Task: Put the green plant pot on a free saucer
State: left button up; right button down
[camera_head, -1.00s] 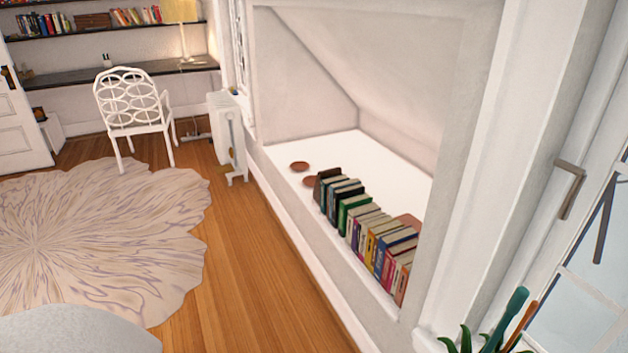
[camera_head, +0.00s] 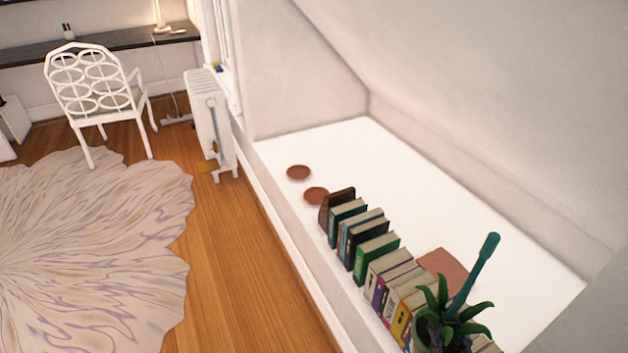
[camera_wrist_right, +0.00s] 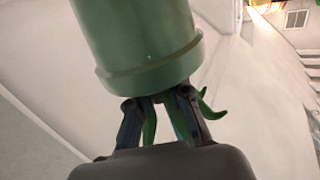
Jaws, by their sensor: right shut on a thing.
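The green plant pot (camera_wrist_right: 140,45) fills the upper part of the right wrist view, with leaves and a teal stick-like thing by its rim. My right gripper (camera_wrist_right: 163,104) is shut on the pot at its rim. Two empty brown saucers, a far one (camera_head: 298,172) and a nearer one (camera_head: 316,195), lie on the white ledge (camera_head: 400,180) beyond the books. My left gripper is not in view.
A row of books (camera_head: 375,255) stands along the ledge's front edge, between the pot and the saucers. A flat reddish-brown thing (camera_head: 446,268) lies behind them. A sloped ceiling (camera_head: 480,110) hangs over the ledge. A radiator (camera_head: 212,120) and a chair (camera_head: 98,95) stand left.

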aim_at(317, 198)
jog(key=i+j, duration=0.15)
jog(key=i, duration=0.5)
jog(key=i+j, duration=0.15)
jog(key=i, duration=0.55)
jog(key=i+j+z, duration=0.25)
jog(key=i+j, duration=0.15)
jog(key=j, duration=0.25)
jog(key=i+j+z, duration=0.1)
jog(key=j, duration=0.25)
jog(key=i, duration=0.05)
